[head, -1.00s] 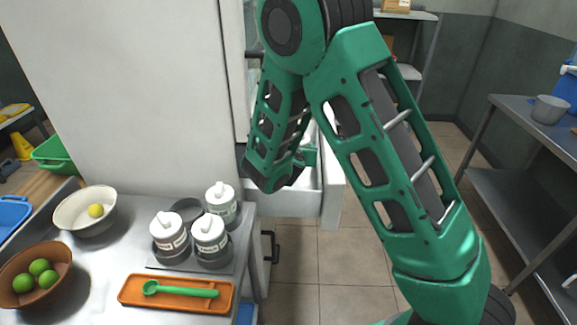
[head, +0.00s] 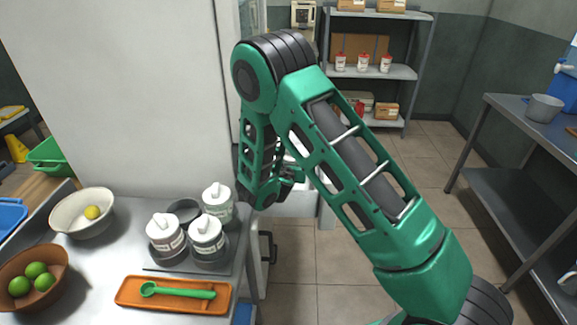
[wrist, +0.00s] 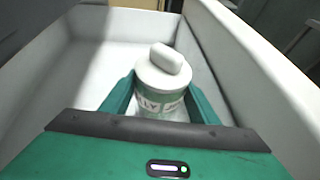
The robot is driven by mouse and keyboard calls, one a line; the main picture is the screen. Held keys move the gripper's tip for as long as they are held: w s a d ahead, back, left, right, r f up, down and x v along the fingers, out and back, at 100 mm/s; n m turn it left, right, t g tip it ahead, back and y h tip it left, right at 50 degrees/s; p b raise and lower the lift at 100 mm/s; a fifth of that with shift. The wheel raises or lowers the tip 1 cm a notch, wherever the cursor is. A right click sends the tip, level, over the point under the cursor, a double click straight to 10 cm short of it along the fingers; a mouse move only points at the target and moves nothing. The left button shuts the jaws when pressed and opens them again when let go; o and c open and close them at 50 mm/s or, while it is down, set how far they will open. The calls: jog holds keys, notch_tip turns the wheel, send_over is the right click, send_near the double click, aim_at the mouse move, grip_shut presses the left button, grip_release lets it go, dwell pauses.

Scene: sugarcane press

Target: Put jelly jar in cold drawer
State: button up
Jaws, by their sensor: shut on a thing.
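The jelly jar (wrist: 160,78) is a white jar with a knobbed lid and a green-and-white label whose visible letters end in "LY". In the wrist view it stands roughly upright between the fingers of my gripper (wrist: 163,104), which is shut on it. The cold drawer (wrist: 95,55) is open, with white walls around the jar and bare floor beyond it. I cannot tell whether the jar touches the drawer floor. In the head view my gripper (head: 289,178) is at the open drawer (head: 295,207), and my arm hides the jar and much of the drawer.
Three similar jars (head: 207,238) stand in a holder on the metal counter, beside an empty round slot (head: 184,211). A metal table (head: 510,160) stands right; floor between is clear.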

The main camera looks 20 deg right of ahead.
jog(key=shift+f, duration=0.7)
jog(key=o, duration=1.3)
jog(key=shift+s+f, duration=0.1)
jog(key=shift+o, duration=0.2)
jog(key=shift+f, duration=0.1)
jog(key=shift+s, duration=0.1)
jog(key=shift+a+r, duration=0.1)
jog(key=shift+r, duration=0.15)
jog(key=r+v, duration=0.1)
jog(key=v, duration=1.1)
jog(key=shift+w, duration=0.2)
jog(key=shift+r, duration=0.1)
